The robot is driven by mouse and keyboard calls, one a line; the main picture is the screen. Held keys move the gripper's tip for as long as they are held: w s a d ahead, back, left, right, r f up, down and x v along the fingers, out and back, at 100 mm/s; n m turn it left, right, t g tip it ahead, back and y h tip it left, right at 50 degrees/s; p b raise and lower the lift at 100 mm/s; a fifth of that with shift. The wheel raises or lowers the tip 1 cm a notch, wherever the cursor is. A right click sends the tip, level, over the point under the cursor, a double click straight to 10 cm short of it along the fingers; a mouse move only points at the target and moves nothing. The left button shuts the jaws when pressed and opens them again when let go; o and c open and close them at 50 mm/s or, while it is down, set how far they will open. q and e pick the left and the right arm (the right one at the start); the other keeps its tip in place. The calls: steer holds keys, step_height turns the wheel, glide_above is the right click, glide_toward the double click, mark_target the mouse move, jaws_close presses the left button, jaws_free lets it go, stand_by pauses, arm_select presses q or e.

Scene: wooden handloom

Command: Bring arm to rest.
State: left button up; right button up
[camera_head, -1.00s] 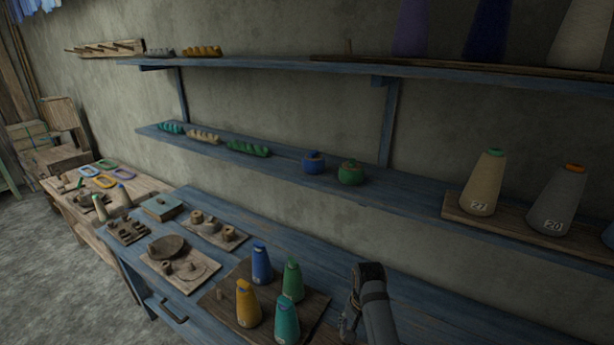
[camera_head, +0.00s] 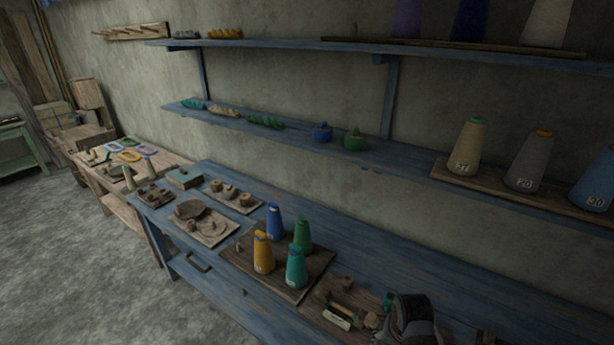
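A dark, rounded part of one of my arms (camera_head: 408,318) shows at the bottom edge, right of centre. It looks like the right arm. It is in front of the blue workbench (camera_head: 340,235) and hides part of a small board. I cannot make out its fingers or anything held in them. No arm comes in from the left.
A board (camera_head: 318,272) with blue, green, yellow and teal cones stands on the bench. To its right a board (camera_head: 318,312) carries small tools. A blue shelf (camera_head: 400,163) with numbered cones (camera_head: 468,147) runs along the wall. Floor (camera_head: 75,245) is clear at left.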

steer(key=s+d+r+n+t, duration=0.1)
steer(key=s+r+n, duration=0.2)
steer(key=s, duration=0.3)
steer(key=s+d+r+n+t, duration=0.1)
steer(key=s+d+r+n, duration=0.1)
steer(key=s, duration=0.5)
step_height(320, 180, down, 30)
steer(key=s+d+f+g+b, duration=0.1)
steer(key=s+d+b, duration=0.1)
steer(key=b, duration=0.2)
arm_select(q)
step_height(320, 180, down, 6)
steer(key=s+b, duration=0.2)
arm_select(e)
steer(key=s+d+f+g, duration=0.1)
steer(key=s+f, duration=1.6)
steer(key=s, duration=0.1)
steer(key=shift+s+d+f, duration=0.15)
steer(key=shift+s+f, duration=0.05)
steer(key=shift+s, duration=0.05)
